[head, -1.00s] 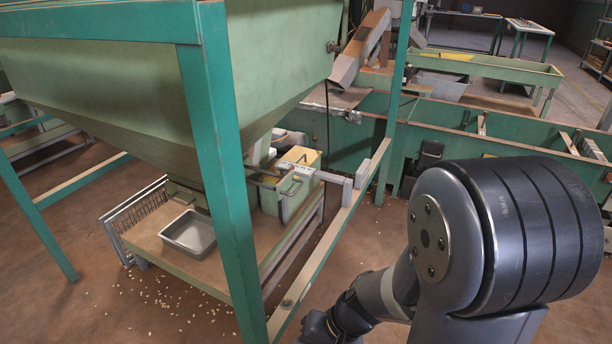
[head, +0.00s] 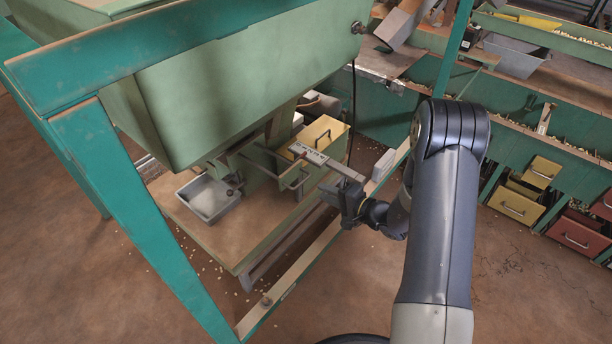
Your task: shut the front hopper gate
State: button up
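The green front hopper (head: 235,90) fills the upper left of the head view, narrowing toward its outlet. Below it a grey metal bar (head: 328,162), which looks like the gate's lever, sticks out to the right past a yellow box (head: 318,140). My gripper (head: 338,192) is at the bar's outer end, just below and in front of it. I cannot tell whether it touches the bar or whether its fingers are open. The gate plate itself is hidden under the hopper. A grey metal pan (head: 208,197) sits on the platform below the outlet.
Teal frame posts (head: 150,215) stand at the left, and a low rail (head: 300,275) runs between the platform and me. At the right, a green bench holds yellow drawers (head: 515,205) and red drawers (head: 575,235). Open brown floor lies at the lower right.

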aim_at(301, 182)
jog(key=b+x, duration=0.1)
jog(key=x, duration=0.9)
jog(key=shift+s, duration=0.1)
jog(key=shift+c, duration=0.5)
grip_shut()
